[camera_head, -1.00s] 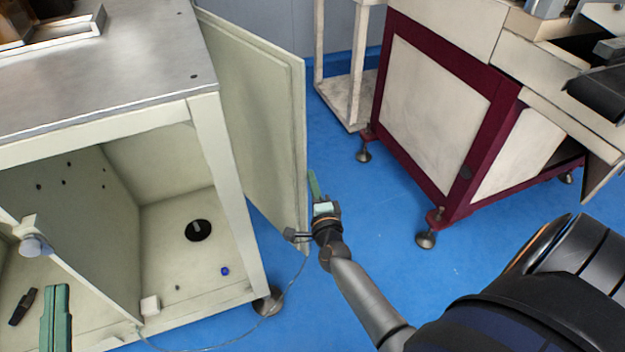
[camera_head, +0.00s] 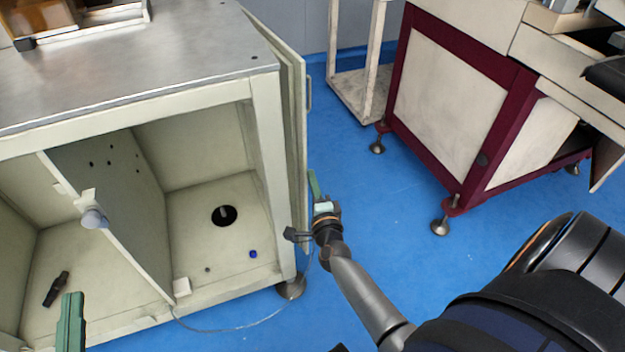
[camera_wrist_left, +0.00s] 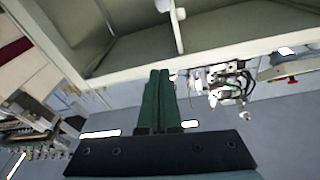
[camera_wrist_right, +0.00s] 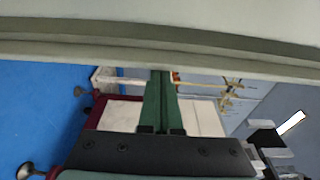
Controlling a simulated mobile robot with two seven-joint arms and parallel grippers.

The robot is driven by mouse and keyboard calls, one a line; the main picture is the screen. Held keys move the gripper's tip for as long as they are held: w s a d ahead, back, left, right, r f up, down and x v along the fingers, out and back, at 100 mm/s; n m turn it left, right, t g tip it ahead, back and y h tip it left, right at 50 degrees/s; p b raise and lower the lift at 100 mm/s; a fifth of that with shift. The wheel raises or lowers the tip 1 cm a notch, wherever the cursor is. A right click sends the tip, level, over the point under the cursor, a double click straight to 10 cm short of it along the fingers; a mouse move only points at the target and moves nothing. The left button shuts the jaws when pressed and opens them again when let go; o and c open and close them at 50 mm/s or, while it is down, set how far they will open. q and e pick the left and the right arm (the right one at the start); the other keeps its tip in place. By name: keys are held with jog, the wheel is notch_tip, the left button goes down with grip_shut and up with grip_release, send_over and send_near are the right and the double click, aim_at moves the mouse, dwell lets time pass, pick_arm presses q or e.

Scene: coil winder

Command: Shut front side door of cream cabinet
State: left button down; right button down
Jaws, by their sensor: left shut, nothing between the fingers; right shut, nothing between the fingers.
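The cream cabinet (camera_head: 185,102) stands at left with its front open. Its side door (camera_head: 297,130) stands open beyond the cabinet's right front post and is seen nearly edge-on, with a handle (camera_head: 309,92) on its outer face. My right gripper (camera_head: 312,175) is shut and empty, just right of the door's lower edge; whether it touches is unclear. In the right wrist view a pale panel, apparently the door (camera_wrist_right: 160,22), spans the top just beyond the fingertips. My left gripper (camera_head: 72,298) is shut and empty, in front of the cabinet's open left compartment.
A middle partition (camera_head: 115,200) with a knob-like fitting (camera_head: 93,217) divides the cabinet. A cable (camera_head: 235,328) lies on the floor by the cabinet foot (camera_head: 291,287). A maroon-framed machine (camera_head: 455,120) stands at right. Blue floor (camera_head: 375,210) is clear between them.

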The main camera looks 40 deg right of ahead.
pick_arm(q)
jog(key=shift+a, duration=0.3)
pick_arm(e)
jog(key=shift+a, duration=0.3)
pick_arm(q)
jog(key=shift+r, duration=0.15)
